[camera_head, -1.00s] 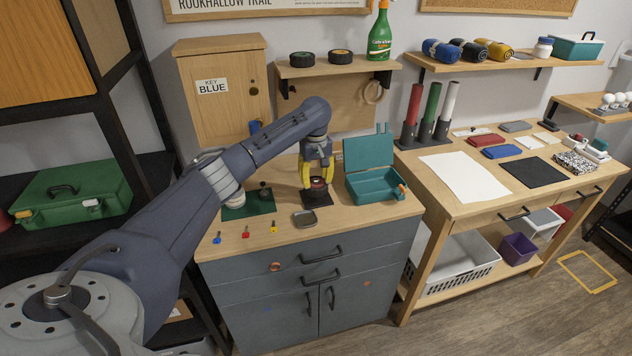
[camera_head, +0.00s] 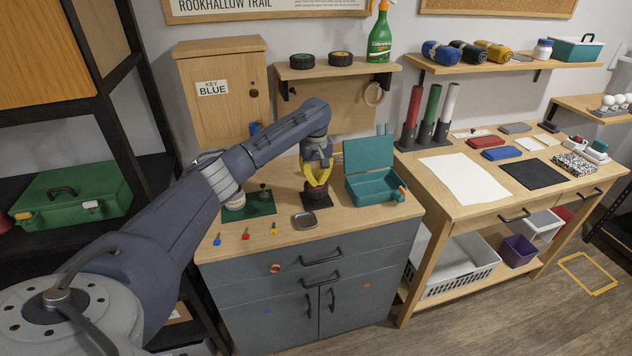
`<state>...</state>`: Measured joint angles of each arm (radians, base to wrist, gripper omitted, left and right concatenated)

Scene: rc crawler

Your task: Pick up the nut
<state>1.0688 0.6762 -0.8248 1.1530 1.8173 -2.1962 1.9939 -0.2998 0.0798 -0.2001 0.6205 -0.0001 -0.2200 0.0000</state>
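My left gripper (camera_head: 317,185), with yellow fingers, points down over the cabinet top. Its fingers are drawn together, low over a small dark, reddish round part (camera_head: 315,194) on a black square pad (camera_head: 326,204). I cannot make out the nut itself; it is too small or hidden by the fingers, so I cannot see whether it is between the tips. My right gripper is not in view.
An open teal box (camera_head: 372,188) stands close to the right of the gripper. A small grey tray (camera_head: 305,220) lies in front. A green mat (camera_head: 262,209) and small coloured keys (camera_head: 246,234) lie to the left. A wooden cabinet (camera_head: 220,95) stands behind.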

